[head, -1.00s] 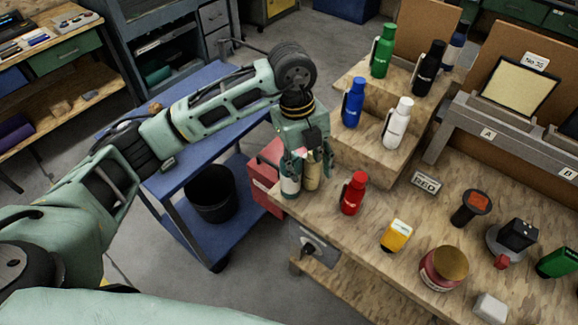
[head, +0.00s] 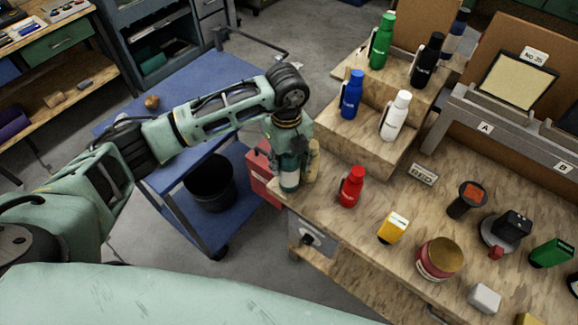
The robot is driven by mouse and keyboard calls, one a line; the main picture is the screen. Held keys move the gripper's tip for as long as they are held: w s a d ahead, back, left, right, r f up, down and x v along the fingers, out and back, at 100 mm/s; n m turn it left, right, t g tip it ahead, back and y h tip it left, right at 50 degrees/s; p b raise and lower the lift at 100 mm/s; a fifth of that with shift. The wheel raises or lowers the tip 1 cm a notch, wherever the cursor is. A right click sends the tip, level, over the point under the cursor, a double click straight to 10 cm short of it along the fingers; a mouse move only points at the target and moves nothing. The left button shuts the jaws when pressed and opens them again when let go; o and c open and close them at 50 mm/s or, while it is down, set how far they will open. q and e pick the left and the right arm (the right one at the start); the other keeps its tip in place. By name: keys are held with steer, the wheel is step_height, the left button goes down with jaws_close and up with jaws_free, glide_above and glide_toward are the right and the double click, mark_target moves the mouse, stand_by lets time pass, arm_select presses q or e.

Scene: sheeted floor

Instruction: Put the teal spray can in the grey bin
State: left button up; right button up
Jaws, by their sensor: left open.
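The teal spray can (head: 289,179) stands upright at the near left corner of the wooden bench. It shows teal with a pale band, and its top is hidden by my left gripper. My left gripper (head: 289,158) points down over the can, open, with its fingers about the can's upper part; whether they touch it I cannot tell. A tan can (head: 312,161) stands close on the right of the teal can. A dark bin (head: 211,186), near black in this light, stands on the lower shelf of the blue cart (head: 172,118). My right gripper is not in view.
A red box (head: 262,176) is beside the bench corner. A wooden step (head: 362,140) holding bottles rises behind. The cart's upper shelf overhangs part of the bin's surroundings.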

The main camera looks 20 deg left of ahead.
arm_select(q)
steer(key=shift+s+r, duration=0.1)
steer(key=shift+s, duration=0.05)
steer(key=c, duration=1)
steer(key=shift+c, duration=0.2)
steer(key=shift+r, duration=0.1)
